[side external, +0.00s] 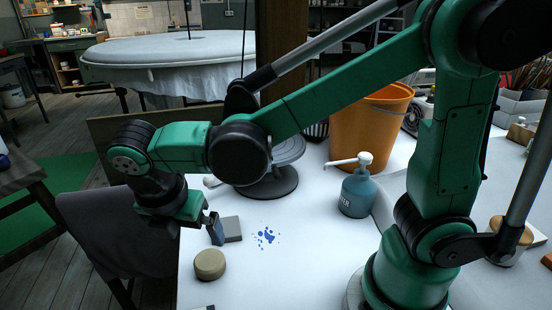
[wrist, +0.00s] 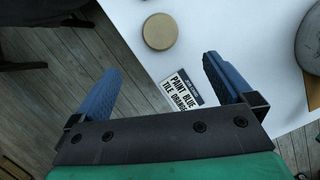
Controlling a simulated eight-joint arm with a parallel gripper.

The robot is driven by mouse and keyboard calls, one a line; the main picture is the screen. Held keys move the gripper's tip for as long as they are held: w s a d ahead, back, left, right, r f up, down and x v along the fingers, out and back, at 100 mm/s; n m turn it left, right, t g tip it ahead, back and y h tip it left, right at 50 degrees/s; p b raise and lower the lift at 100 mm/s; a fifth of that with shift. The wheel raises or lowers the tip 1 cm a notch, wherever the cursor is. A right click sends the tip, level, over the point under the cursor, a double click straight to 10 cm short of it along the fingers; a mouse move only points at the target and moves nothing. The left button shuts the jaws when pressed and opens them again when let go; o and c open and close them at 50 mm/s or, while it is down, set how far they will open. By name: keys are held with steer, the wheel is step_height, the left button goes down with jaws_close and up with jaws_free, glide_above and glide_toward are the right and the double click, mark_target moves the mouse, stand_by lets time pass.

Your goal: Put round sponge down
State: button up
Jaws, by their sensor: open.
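The round sponge (side external: 209,263), a tan disc, lies flat on the white table near its left edge. It also shows at the top of the wrist view (wrist: 159,31), beyond my fingertips and apart from them. My gripper (side external: 214,229) is over the left part of the table, a little behind the sponge in the side view. In the wrist view its two blue fingers (wrist: 160,72) are wide apart, with nothing held between them. In the side view one finger mostly hides the other.
A printed card (wrist: 183,90) reads "paint blue tile orange" beneath the fingers. A grey slab (side external: 232,229) is beside my gripper. Blue splashes (side external: 266,236) mark the table. A turntable (side external: 267,185), pump bottle (side external: 356,190) and orange bucket (side external: 368,130) stand further back.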

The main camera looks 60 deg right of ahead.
steer(key=s+d+r+m+t+y, duration=0.1)
steer(key=d+m+t, duration=0.2)
steer(key=m, duration=0.8)
steer(key=s+d+r+m+t+y, duration=0.1)
steer(key=d+m+t+y, duration=0.1)
steer(key=d+m, duration=0.5)
steer(key=m+t, duration=0.1)
steer(key=m, duration=0.3)
steer(key=shift+s+d+r, duration=0.25)
steer(key=shift+s+d, duration=0.05)
